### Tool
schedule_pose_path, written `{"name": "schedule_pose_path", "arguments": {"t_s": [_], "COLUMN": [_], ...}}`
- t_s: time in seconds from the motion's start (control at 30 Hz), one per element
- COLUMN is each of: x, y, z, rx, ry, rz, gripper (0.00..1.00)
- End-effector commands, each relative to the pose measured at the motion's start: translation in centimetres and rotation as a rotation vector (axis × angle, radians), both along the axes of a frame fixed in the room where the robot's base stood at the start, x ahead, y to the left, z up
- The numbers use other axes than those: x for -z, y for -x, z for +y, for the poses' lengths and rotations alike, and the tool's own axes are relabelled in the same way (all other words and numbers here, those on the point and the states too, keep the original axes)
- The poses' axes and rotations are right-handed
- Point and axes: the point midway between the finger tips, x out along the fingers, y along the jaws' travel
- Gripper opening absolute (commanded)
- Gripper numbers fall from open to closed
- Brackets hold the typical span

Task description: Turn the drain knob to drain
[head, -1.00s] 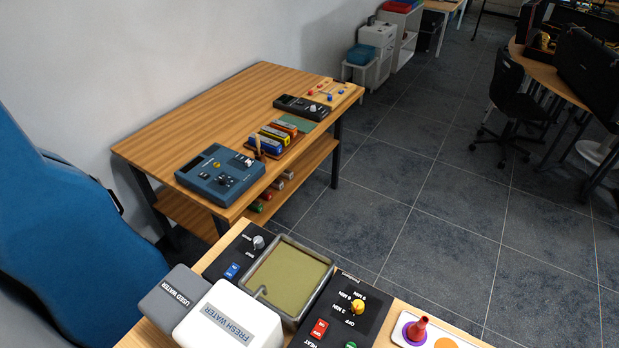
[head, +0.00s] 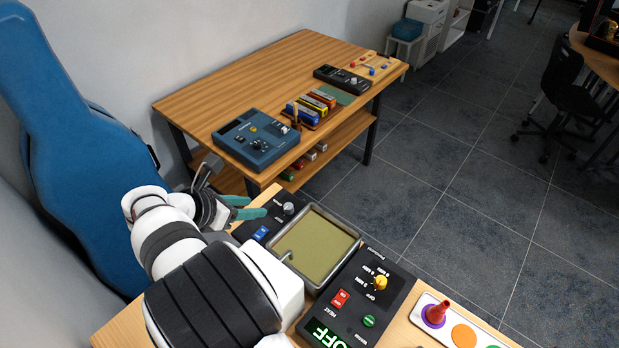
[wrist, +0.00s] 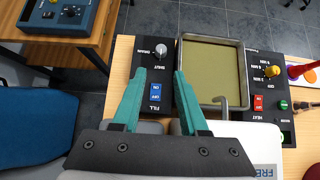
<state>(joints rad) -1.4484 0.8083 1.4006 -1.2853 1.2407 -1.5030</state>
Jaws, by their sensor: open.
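The drain knob (head: 289,208) is a small grey knob on a black panel at the basin's left edge. In the wrist view the knob (wrist: 161,50) stands just beyond my fingertips, with the words DRAIN and SHUT printed beside it. Its exact setting is too small to tell. My gripper (head: 257,206) has teal fingers, open and empty. In the wrist view the gripper (wrist: 160,73) points toward the knob, its fingers spread to either side of the black panel, apart from the knob.
A blue FILL switch (wrist: 155,92) lies between my fingers. The metal-rimmed basin (wrist: 243,75) is right of them, with a bent spout (wrist: 218,101). A timer panel (head: 357,290) has a yellow knob (head: 380,283). A wooden workbench (head: 215,95) stands behind, with a blue instrument (head: 257,151).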

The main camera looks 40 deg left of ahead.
Motion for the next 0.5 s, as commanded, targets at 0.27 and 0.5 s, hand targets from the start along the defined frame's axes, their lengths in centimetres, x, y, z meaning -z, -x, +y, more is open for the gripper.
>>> {"name": "schedule_pose_path", "arguments": {"t_s": [0.27, 0.5], "x": [5.6, 8.8], "y": [-5.7, -8.8], "z": [-0.2, -0.2], "rx": [0.008, 0.008], "ry": [0.002, -0.001], "rz": [0.002, 0.003], "gripper": [0.43, 0.43]}}
